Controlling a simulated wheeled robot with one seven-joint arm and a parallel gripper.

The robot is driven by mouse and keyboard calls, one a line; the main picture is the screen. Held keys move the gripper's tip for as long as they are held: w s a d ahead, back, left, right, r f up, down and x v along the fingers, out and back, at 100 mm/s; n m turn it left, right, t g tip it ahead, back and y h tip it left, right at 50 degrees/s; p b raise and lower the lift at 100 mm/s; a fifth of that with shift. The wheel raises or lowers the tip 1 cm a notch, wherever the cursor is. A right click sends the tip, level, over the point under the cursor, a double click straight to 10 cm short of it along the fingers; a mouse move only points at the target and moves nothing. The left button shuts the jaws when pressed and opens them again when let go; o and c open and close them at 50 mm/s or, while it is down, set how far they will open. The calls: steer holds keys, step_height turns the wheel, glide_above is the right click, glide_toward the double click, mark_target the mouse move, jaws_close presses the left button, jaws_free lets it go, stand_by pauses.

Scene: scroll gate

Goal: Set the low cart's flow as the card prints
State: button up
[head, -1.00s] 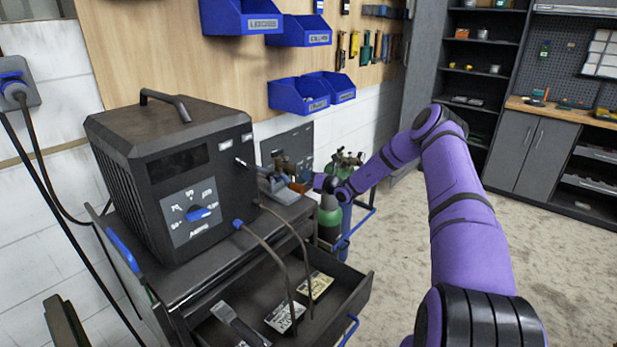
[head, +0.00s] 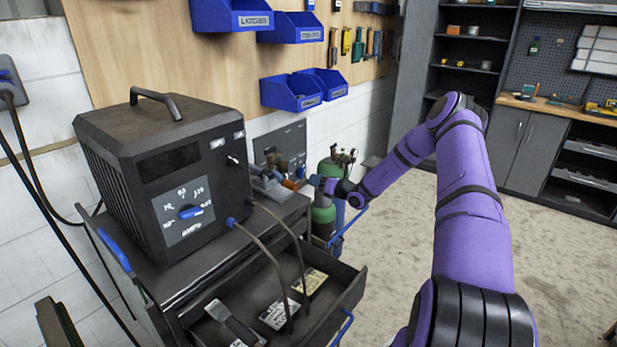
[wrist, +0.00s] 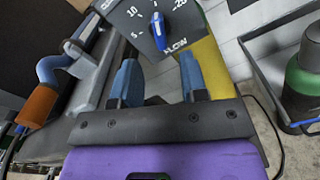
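In the wrist view a dark plate (wrist: 186,14) marked FLOW carries a blue knob (wrist: 158,31) whose white mark points roughly upward, near the 10 side of the scale; the exact setting is unclear. My gripper (wrist: 157,72) is open, its two blue fingers apart and empty, just short of the knob and lined up on either side of it. In the head view my gripper (head: 316,181) is small, beyond the welder cart. A white card (head: 279,313) and a yellowish card (head: 310,281) lie in the open drawer (head: 345,293); their print is unreadable.
A dark welder (head: 150,180) with its own blue-knobbed AMPS dial (head: 183,212) stands on the cart. Green gas cylinders (head: 324,215) stand beside my gripper. An orange-handled part (wrist: 38,105) is left of my gripper. Open floor (head: 400,270) lies to the right.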

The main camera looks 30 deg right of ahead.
steer(key=shift+v, duration=1.4)
steer(key=s+a+r+n+g+y, duration=0.2)
steer(key=s+a+r+n+g, duration=0.55)
steer(key=a+r+n, duration=0.45)
steer(key=s+a+r+n+g+y, duration=0.2)
steer(key=s+a+r+n+g, duration=0.5)
steer(key=a+r+n, duration=0.55)
steer(key=s+a+r+n+h, duration=0.3)
steer(key=s+r, duration=0.2)
steer(key=s, duration=0.3)
steer(key=s+a+r+n+h, duration=0.25)
steer(key=s+r, duration=0.25)
steer(key=s, duration=0.3)
steer(key=s+d+r+n+t+h, duration=0.1)
steer(key=s+d+n+h, duration=0.1)
steer(key=s, duration=0.6)
steer(key=s+d+r+n+t+h, duration=0.1)
steer(key=s+r+n+h, duration=0.1)
steer(key=s+n, duration=0.3)
steer(key=s, duration=0.3)
steer(key=shift+s+d+t+h, duration=0.25)
steer(key=shift+d+t+h, duration=0.1)
